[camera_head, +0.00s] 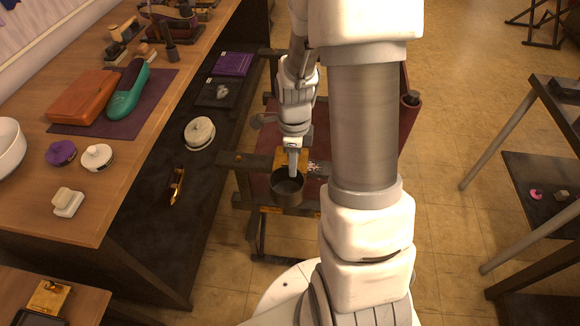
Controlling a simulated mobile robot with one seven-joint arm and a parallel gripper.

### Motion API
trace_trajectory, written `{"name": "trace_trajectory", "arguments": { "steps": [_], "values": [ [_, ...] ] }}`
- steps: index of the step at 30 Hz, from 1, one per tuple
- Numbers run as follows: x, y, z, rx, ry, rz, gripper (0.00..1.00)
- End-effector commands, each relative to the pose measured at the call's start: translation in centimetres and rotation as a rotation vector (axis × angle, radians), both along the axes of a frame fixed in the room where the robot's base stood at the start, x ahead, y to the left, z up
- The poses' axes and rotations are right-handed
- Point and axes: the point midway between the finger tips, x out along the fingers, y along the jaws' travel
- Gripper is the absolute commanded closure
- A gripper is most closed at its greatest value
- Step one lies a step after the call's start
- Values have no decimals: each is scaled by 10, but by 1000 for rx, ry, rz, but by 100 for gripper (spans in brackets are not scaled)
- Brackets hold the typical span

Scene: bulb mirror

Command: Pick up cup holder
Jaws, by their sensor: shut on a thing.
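The cup holder (287,190) appears to be the dark grey, round, open-topped container near the middle of the view. My gripper (293,166) points down and its fingers are shut on the container's far rim. The container is upright, over the front part of a dark red chair-like piece of furniture (255,185). I cannot tell whether it touches the surface below. My arm hides part of the area to its right.
A dark lower shelf (150,240) holds a round white item (199,132). Dark-topped tables stand at right. The tiled floor (450,130) between is clear.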

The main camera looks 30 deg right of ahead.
Motion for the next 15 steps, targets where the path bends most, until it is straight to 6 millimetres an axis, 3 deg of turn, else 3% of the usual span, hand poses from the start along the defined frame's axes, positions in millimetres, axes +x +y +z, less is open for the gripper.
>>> {"name": "trace_trajectory", "arguments": {
  "steps": [10, 15],
  "values": [
    [2, -1, 3, -2, -5, 1, 100],
    [3, -1, 24, -3, -9, 1, 100]
  ]
}}
